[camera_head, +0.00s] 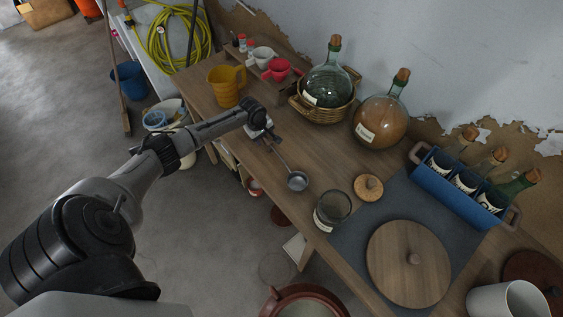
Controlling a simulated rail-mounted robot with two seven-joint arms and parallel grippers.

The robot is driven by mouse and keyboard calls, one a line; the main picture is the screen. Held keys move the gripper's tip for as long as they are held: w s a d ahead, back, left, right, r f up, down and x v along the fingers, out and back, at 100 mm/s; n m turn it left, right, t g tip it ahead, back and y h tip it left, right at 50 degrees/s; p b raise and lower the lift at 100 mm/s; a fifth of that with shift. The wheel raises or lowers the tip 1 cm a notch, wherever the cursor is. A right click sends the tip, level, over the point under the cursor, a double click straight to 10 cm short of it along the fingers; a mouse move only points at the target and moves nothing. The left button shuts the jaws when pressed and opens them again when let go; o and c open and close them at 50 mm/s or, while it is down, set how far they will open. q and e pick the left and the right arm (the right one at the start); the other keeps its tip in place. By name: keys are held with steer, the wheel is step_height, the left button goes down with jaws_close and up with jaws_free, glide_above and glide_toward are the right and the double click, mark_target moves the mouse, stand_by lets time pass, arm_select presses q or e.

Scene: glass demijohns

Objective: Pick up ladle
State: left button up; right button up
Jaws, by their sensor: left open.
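The ladle (298,181) lies on the wooden table, its round metal bowl near the table's front edge. Its thin handle runs back and to the left, up to my left gripper (264,134). My left gripper is open at the handle's far end, low over the table. The gripper and wrist partly hide that end, so I cannot tell whether the fingers are around the handle or touching it. My right gripper does not show.
A yellow jug (226,87) stands behind my left wrist. A green demijohn (327,80) in a basket and an amber demijohn (379,122) stand at the back. A glass jar (332,210), a small wooden lid (368,188) and a blue bottle crate (455,187) are to the right.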

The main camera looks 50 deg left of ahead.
arm_select(q)
jaws_close()
stand_by(0.5)
